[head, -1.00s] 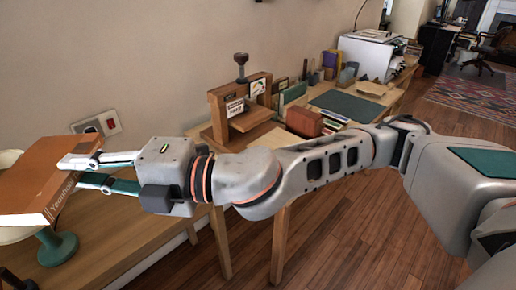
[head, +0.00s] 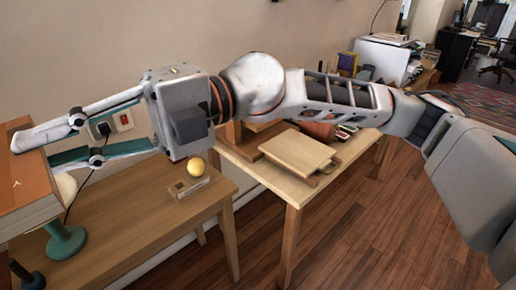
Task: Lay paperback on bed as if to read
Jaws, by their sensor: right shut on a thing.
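A thick book (head: 22,182) with an orange-brown cover and pale page edges is at the left edge of the head view, partly cut off. I cannot tell whether it is the paperback. My right gripper (head: 28,150) reaches in from the right and is shut on this book, with its fingers at the book's far side. The book is in front of a cream bowl-like top on a teal stand (head: 66,242); I cannot tell whether they touch. My left gripper is not in view. I cannot make out a bed.
Wood floor is clear at right.

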